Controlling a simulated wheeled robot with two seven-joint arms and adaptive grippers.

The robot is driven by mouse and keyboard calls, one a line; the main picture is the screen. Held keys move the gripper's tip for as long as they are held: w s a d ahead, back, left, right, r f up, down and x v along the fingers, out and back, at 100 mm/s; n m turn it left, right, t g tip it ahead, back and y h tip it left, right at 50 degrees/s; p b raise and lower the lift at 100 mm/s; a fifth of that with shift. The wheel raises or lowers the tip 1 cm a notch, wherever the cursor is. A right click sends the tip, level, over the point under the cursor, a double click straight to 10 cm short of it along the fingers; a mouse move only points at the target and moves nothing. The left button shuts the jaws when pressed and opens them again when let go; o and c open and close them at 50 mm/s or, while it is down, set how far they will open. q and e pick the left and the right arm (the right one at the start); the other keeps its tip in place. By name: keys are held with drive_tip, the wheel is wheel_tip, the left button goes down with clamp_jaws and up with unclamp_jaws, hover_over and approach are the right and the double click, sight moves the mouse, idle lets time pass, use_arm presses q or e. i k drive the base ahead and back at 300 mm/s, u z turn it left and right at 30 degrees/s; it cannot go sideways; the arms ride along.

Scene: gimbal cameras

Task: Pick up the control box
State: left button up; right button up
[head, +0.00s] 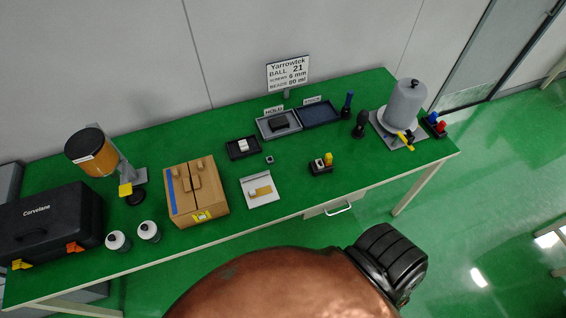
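No label marks which thing is the control box. A small dark box with a white part and a yellow part on top (321,165) stands near the table's front edge, right of centre. Another small dark box with red and blue parts on top (435,125) stands at the table's right end. A black object (280,124) lies in the tray under the HOLD sign; its details are too small to tell. Neither of my grippers can be made out. A copper-coloured rounded shape with a ribbed black part fills the bottom centre, in front of the table.
Bare surface lies right of the white-and-yellow box.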

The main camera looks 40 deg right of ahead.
sight(320, 166)
drive_tip(key=u, duration=2.15)
drive_tip(key=k, duration=1.6)
drive_tip(key=z, duration=1.7)
